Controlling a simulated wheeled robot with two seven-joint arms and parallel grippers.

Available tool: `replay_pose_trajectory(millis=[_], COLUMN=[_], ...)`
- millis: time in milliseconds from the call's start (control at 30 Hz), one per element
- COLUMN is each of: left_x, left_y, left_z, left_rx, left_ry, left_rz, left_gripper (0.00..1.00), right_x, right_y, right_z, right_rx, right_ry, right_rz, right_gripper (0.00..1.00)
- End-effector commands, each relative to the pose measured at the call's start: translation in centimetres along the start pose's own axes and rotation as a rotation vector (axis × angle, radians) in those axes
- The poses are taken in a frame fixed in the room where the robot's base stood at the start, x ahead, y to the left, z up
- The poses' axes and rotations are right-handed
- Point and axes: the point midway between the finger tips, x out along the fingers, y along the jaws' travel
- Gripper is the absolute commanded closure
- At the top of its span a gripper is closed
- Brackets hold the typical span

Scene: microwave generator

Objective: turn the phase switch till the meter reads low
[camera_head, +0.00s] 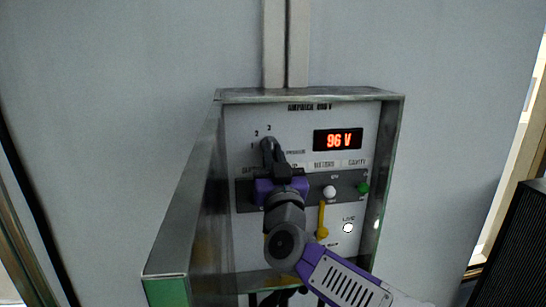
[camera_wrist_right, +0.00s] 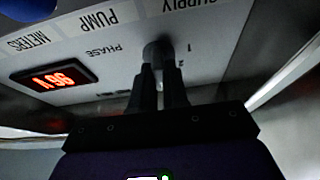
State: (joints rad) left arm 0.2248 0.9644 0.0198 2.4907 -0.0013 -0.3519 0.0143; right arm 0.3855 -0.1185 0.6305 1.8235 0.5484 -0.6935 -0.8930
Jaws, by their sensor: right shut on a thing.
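The phase switch (camera_wrist_right: 157,50) is a dark round knob on the pale panel, beside the word PHASE and small position numbers. My right gripper (camera_head: 271,155) comes up from below in the head view and is shut on the knob. In the right wrist view, both dark fingers (camera_wrist_right: 158,80) close around the knob, hiding part of it. The meter (camera_head: 338,139) glows orange-red and reads 96 V; it also shows upside down in the right wrist view (camera_wrist_right: 55,77). My left gripper is not in view.
A metal frame (camera_head: 310,95) surrounds the panel, with a deep side wall (camera_head: 185,210) at left. Below the meter are a white knob (camera_head: 329,192), a green knob (camera_head: 363,187), a yellow lever (camera_head: 322,220) and a white LIVE lamp (camera_head: 348,228).

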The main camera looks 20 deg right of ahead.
Motion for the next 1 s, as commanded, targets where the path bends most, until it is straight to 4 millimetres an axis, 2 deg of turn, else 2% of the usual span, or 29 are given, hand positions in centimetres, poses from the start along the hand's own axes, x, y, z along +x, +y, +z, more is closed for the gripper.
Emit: replay_pose_trajectory(millis=[67,100,233,567,1000], left_x=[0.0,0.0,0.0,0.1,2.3], left_y=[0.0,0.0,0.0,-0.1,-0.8], left_z=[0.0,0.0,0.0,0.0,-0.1], left_rx=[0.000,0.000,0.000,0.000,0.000], left_ry=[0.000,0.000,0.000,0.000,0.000], left_rz=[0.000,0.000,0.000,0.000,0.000], left_gripper=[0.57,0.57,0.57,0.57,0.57], right_x=[0.0,0.0,0.0,-0.3,-6.4], right_y=[0.0,0.0,0.0,0.0,0.0], right_z=[0.0,0.0,0.0,0.0,0.0], right_rx=[0.005,0.005,0.003,0.001,0.001], right_ry=[0.000,0.000,0.000,0.001,0.002], right_rz=[0.001,0.001,0.000,-0.001,0.000], right_gripper=[1.00,0.80,0.61,0.61,0.61])
